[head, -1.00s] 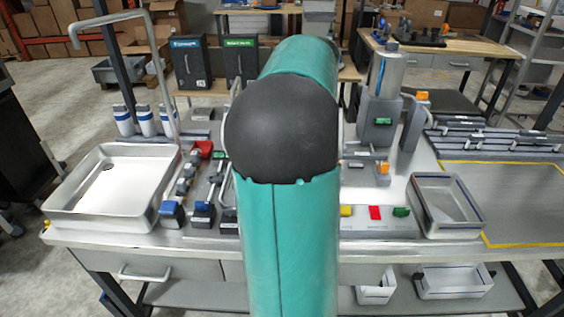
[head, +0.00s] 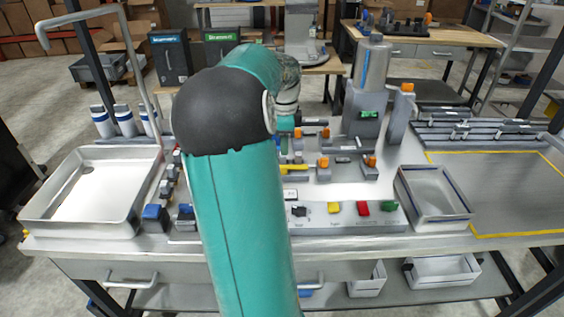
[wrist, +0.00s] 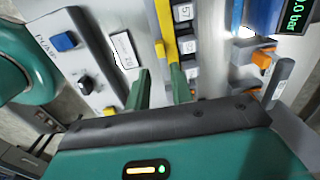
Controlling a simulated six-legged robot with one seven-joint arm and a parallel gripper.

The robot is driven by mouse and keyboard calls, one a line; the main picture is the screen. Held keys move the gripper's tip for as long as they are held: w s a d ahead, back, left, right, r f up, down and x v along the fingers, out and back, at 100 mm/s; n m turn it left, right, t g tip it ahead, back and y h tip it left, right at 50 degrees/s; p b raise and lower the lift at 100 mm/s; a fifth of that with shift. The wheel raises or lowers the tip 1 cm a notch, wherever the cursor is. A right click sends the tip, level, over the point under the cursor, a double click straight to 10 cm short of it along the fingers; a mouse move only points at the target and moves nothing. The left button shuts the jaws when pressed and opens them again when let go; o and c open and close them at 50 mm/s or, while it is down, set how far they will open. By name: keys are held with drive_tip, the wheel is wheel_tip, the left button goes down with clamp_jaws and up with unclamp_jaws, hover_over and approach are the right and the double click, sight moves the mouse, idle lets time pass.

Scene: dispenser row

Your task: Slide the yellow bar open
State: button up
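In the wrist view the yellow bar (wrist: 166,36) runs from the top edge down toward my fingertips. Its lower end lies close to the right finger, and I cannot tell whether they touch. My gripper (wrist: 160,76) is open, its two green fingers apart with nothing held between them. In the head view a short yellow stretch of the bar (head: 294,169) shows just right of my arm, low over the panel. My arm hides the rest there, and my fingers cannot be made out in that view.
Beside the bar in the wrist view are a column of dark numbered blocks (wrist: 186,46), a panel with a blue button (wrist: 63,41), and orange-tipped parts (wrist: 262,60). In the head view a grey tray (head: 433,197) stands right and a larger tray (head: 92,190) left.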

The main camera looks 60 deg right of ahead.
sight(283, 166)
wheel_tip(283, 166, down, 8)
drive_tip(key=shift+w+r, duration=0.1)
drive_tip(key=shift+r, duration=0.15)
clamp_jaws()
